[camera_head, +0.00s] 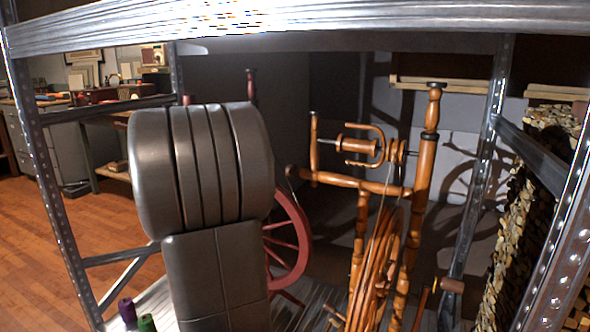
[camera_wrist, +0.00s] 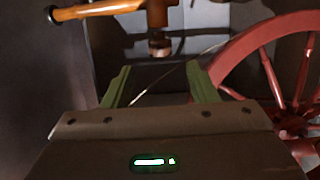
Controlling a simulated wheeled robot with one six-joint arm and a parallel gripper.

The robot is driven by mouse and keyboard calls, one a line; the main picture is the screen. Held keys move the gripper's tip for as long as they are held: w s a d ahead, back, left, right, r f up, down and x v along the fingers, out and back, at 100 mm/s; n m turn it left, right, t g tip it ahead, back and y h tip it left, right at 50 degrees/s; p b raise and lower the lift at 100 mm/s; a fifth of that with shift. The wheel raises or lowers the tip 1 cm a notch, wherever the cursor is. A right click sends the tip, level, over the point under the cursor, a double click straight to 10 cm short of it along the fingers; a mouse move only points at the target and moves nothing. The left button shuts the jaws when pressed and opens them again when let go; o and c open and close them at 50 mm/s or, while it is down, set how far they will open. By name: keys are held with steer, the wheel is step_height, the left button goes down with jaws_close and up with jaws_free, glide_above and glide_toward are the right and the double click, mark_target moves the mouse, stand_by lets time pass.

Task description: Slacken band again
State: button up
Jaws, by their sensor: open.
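The orange wooden spinning wheel (camera_head: 420,160) stands on the right in the head view. Its flyer and bobbin (camera_head: 357,145) are at the top, and its drive wheel (camera_head: 378,262) is below. A thin pale cord, seemingly the band (camera_head: 380,205), runs down toward the drive wheel. In the wrist view, my gripper (camera_wrist: 159,72) has its two green fingers apart and nothing held. A turned wooden part with a small knob (camera_wrist: 159,46) is beyond and between the fingertips. A thin pale line passes behind the fingers; I cannot tell if it is the band. My gripper is hidden in the head view.
A red spoked wheel (camera_head: 292,240) stands behind my arm; it also fills the right of the wrist view (camera_wrist: 262,55). Metal shelf posts (camera_head: 478,180) and a top beam (camera_head: 300,18) frame the space. Purple (camera_head: 127,310) and green spools sit low left. Stacked wood (camera_head: 515,215) is at right.

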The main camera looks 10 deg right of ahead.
mark_target(296, 168)
steer(key=b+x, duration=0.1)
steer(key=x, duration=0.9)
steer(key=shift+w+d, duration=0.15)
steer(key=shift+d, duration=0.15)
steer(key=c, duration=1)
